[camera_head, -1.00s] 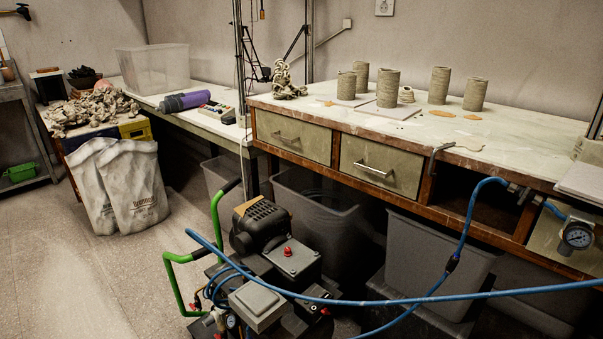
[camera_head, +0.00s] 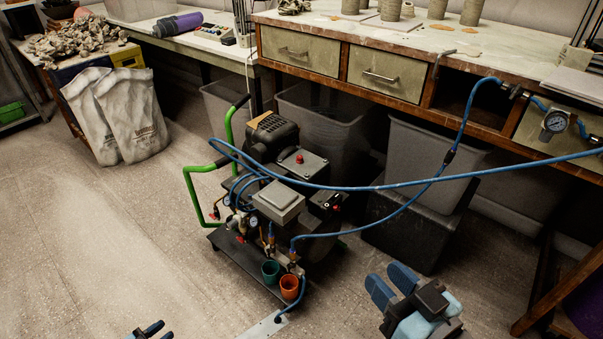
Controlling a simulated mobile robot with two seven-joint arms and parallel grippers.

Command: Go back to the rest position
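My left gripper (camera_head: 152,329) shows only its dark fingertips at the bottom edge, left of centre; the rest is cut off. A gap seems to show between its tips, with nothing between them. My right gripper (camera_head: 391,284) is at the bottom right, with blue fingers spread apart and nothing between them. It is open and in front of the compressor and bins, apart from both as far as I can see.
A compressor (camera_head: 275,190) with green handles stands mid-floor, two small cups (camera_head: 289,287) at its front. A blue hose (camera_head: 400,184) stretches right to a gauge. A workbench (camera_head: 420,91) with drawers is behind. The left floor (camera_head: 90,230) is clear.

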